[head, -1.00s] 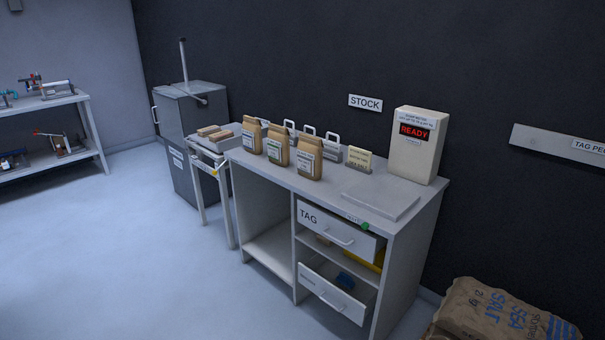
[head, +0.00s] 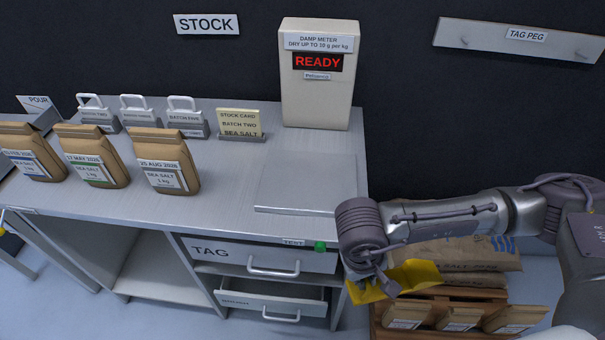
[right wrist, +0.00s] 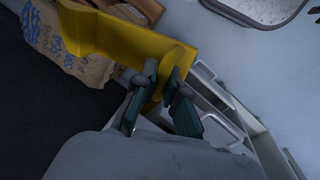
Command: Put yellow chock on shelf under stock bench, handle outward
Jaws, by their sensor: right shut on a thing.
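The yellow chock (head: 415,273) is in my right gripper (head: 375,286), off the stock bench's front right corner. In the right wrist view the fingers (right wrist: 166,86) are closed on a narrow part of the chock (right wrist: 120,38); its broad body extends up and left. The stock bench (head: 225,205) has a TAG drawer (head: 215,251), a lower drawer (head: 250,301) standing partly open, and a gap between them. A wide open bay with a low shelf (head: 165,280) lies left of the drawers. My left gripper is out of view.
Paper bags (head: 170,172), weights (head: 187,117), a stock card (head: 239,124) and a damp meter (head: 320,80) stand on the bench. Salt sacks (head: 470,256) and a wooden crate with packets (head: 460,319) lie right of the bench, close to the chock.

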